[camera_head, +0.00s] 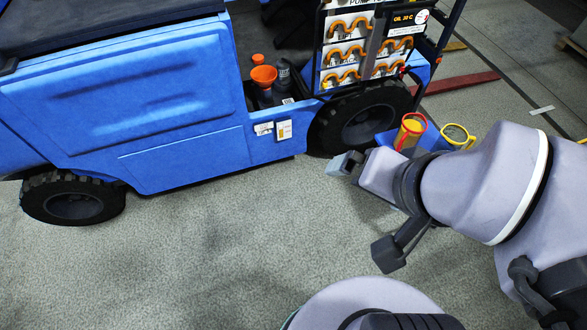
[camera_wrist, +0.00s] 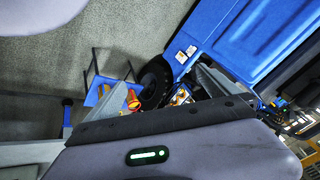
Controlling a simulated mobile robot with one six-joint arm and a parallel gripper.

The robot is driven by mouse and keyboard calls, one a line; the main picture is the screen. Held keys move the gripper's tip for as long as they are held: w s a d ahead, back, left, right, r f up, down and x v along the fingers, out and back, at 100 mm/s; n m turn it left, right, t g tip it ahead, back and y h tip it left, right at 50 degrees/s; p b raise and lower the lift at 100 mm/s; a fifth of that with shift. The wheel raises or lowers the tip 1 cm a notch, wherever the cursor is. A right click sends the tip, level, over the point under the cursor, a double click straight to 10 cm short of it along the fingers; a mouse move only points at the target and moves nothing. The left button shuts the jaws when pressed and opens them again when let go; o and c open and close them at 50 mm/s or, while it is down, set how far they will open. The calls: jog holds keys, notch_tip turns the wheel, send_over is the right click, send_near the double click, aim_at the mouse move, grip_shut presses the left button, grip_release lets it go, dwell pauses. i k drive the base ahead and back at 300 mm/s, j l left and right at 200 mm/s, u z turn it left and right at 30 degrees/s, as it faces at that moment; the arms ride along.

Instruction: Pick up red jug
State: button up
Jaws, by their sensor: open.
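The red jug (camera_head: 409,131) stands on a blue stand (camera_head: 386,138) beside the vehicle's wheel in the head view. It has a red rim and handle and a yellow inside. A yellow-rimmed jug (camera_head: 457,137) stands just right of it. My gripper (camera_head: 346,163) is left of the red jug, apart from it, with its jaws open and empty. In the wrist view, the two fingers of my gripper (camera_wrist: 163,88) are spread.
A blue vehicle (camera_head: 190,100) with black wheels fills the left and middle. Orange funnels (camera_head: 263,76) and a rack of orange hooks (camera_head: 345,50) are on it. A red bar (camera_head: 465,83) lies on the floor behind. The grey floor (camera_head: 190,240) in front is clear.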

aim_at(413, 126)
jog(key=k, duration=0.1)
jog(key=i+j+z, duration=0.2)
jog(key=i, duration=0.35)
jog(key=i+j+z, duration=0.25)
jog(key=i, duration=0.35)
jog(key=i+j+z, duration=0.2)
jog(key=i, duration=0.35)
jog(key=j, duration=0.1)
